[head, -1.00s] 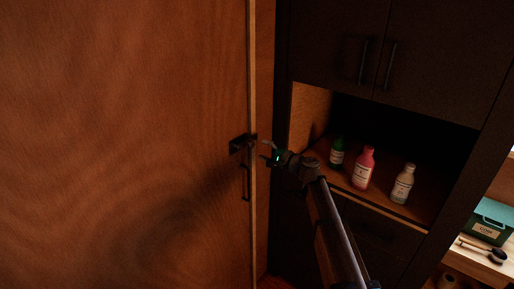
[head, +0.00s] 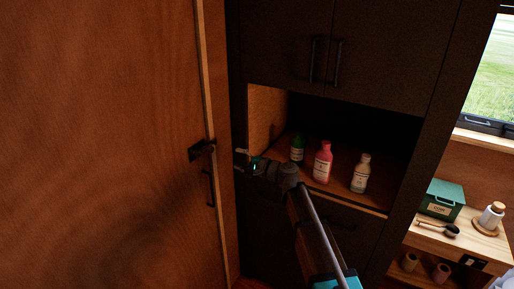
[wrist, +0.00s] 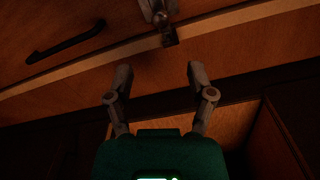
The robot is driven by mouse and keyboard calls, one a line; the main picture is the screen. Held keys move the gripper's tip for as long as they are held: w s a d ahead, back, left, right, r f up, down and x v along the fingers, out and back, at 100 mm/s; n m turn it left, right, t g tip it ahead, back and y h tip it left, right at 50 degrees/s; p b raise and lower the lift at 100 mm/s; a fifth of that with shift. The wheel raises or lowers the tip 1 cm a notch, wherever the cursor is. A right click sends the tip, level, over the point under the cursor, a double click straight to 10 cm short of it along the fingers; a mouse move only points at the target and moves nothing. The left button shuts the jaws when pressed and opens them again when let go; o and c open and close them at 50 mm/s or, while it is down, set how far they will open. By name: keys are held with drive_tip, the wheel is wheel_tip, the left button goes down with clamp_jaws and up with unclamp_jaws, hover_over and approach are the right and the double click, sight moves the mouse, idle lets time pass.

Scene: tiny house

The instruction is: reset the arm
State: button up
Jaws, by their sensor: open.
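My gripper (head: 243,158) is in front of the dark cabinet, just right of the wooden door's edge, at the end of my extended arm. In the wrist view my gripper (wrist: 158,78) is open, with its two fingers apart and nothing between them. The wooden door (head: 100,130) fills the left of the head view. Its dark lever handle (head: 202,149) is left of my gripper and apart from it. In the wrist view the handle (wrist: 160,20) shows beyond the fingertips, and a dark pull bar (wrist: 65,42) is at upper left.
A dark cabinet (head: 400,60) has an open shelf with a green bottle (head: 297,150), a pink bottle (head: 322,163) and a pale bottle (head: 360,175), close to my arm. At right, a wooden shelf unit (head: 470,243) carries a green box (head: 442,200) and a brush (head: 440,229).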

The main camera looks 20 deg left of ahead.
drive_tip(key=s+d+f+n+g+h, duration=0.1)
drive_tip(key=s+d+f+h, duration=0.4)
drive_tip(key=d, duration=1.2)
drive_tip(key=s+d+f+n+g+h+b, duration=0.1)
drive_tip(key=s+d+f+h, duration=0.5)
drive_tip(key=d, duration=1.1)
drive_tip(key=s+d+f+n+g+h, duration=0.1)
drive_tip(key=s+d+f+n+h, duration=0.2)
drive_tip(key=d, duration=1.4)
drive_tip(key=s+f+h, duration=0.3)
drive_tip(key=f, duration=0.3)
drive_tip(key=shift+d+h, duration=0.15)
drive_tip(key=shift+h, duration=0.25)
drive_tip(key=shift+s, duration=0.1)
drive_tip(key=shift+c, duration=0.9)
